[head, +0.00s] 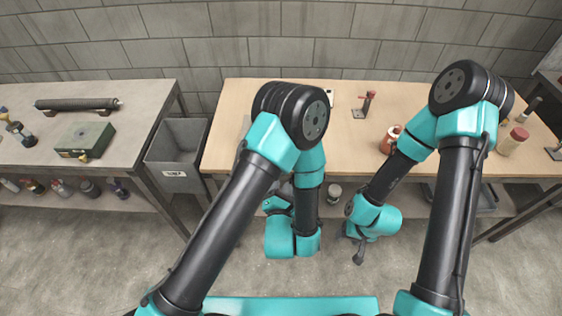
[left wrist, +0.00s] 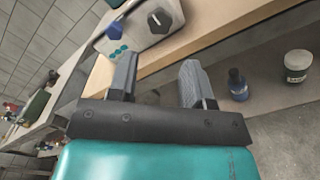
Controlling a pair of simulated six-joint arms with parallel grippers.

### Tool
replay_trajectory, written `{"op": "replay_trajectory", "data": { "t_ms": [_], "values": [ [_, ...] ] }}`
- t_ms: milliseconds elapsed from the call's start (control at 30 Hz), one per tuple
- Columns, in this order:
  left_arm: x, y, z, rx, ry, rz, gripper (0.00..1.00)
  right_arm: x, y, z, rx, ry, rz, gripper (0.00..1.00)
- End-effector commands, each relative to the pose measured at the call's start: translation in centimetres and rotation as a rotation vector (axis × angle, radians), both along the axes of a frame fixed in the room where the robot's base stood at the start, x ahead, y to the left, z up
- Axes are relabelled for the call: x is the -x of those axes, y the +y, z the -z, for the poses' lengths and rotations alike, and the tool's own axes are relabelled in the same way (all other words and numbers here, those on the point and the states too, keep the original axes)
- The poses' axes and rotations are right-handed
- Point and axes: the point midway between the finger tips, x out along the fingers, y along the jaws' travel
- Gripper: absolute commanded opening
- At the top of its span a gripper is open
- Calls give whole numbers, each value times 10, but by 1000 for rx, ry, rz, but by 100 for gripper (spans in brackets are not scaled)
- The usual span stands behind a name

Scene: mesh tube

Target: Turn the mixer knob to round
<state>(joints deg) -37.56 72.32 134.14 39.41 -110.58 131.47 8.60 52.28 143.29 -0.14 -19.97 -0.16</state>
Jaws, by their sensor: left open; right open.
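In the left wrist view, a rounded grey machine with a teal part, apparently the mixer (left wrist: 140,40), stands at the table edge. It carries a dark faceted knob (left wrist: 160,20) and a blue knob (left wrist: 115,29); I cannot tell which is the mixer knob. My left gripper (left wrist: 159,64) is open and empty, its fingers apart below the knobs and not visibly touching either. In the head view my left arm covers most of the mixer and its gripper. My right gripper (head: 359,254) is open, low in front of the table, away from the mixer.
The wooden table (head: 228,150) holds a red stand (head: 364,104), an orange-brown jar (head: 390,138) and a capped bottle (head: 513,141). A grey bin (head: 175,155) stands left of it. A blue bottle (left wrist: 237,85) and a jar (left wrist: 297,66) sit on the lower shelf.

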Motion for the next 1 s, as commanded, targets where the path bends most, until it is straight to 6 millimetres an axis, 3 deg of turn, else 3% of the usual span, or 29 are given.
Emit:
{"op": "replay_trajectory", "data": {
  "t_ms": [500,700,1000],
  "values": [
    [-84,-1,0,0,-1,-1,46,0,0,0,0,0,0,57],
    [-98,-2,0,-1,0,0,46,0,0,0,0,0,0,57],
    [-98,-2,0,-2,-1,1,44,0,0,0,0,0,0,57]
  ]
}}
